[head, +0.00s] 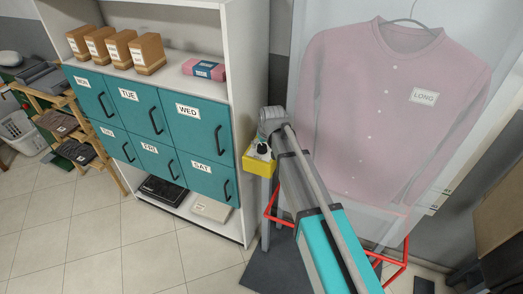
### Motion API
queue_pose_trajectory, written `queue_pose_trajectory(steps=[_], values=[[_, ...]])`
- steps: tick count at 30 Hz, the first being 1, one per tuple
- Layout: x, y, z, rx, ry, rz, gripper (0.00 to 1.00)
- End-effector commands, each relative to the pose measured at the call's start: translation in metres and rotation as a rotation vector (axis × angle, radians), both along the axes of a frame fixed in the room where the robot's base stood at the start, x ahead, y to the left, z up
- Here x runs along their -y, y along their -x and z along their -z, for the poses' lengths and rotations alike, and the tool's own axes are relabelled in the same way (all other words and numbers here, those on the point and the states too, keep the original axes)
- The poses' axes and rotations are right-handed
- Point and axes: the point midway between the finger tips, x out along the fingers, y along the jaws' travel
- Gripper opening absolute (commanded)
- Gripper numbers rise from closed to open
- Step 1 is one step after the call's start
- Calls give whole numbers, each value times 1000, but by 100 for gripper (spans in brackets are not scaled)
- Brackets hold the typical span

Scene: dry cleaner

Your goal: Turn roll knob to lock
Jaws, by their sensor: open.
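A small yellow box (258,162) sits beside the right edge of the white shelf unit, at mid-height. A small dark round part (263,149) shows on its pale top; I cannot tell whether it is the roll knob or which way it is set. My arm reaches up from the bottom right, and its grey far end is just above and right of the box in the picture. I cannot make out my gripper's fingers there. A clear plastic sheet (305,60) hangs in front of a pink buttoned shirt (345,110) marked LONG.
The shelf unit (247,120) has teal day-labelled drawers (196,125), with brown boxes (146,54) above. A red frame (401,270) stands low behind my arm, over a dark mat (262,274). Tiled floor (90,235) is clear at front left.

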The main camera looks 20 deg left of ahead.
Motion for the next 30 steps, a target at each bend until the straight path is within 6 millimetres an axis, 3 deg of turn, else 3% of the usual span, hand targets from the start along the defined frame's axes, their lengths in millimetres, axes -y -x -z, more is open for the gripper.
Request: queue_pose_trajectory(steps=[9, 24, 30], values=[[-5, -7, 21, 0, 0, 1, 92], [-5, -8, 24, 0, 0, 1, 92], [-5, -8, 24, 0, 0, 2, 57]])
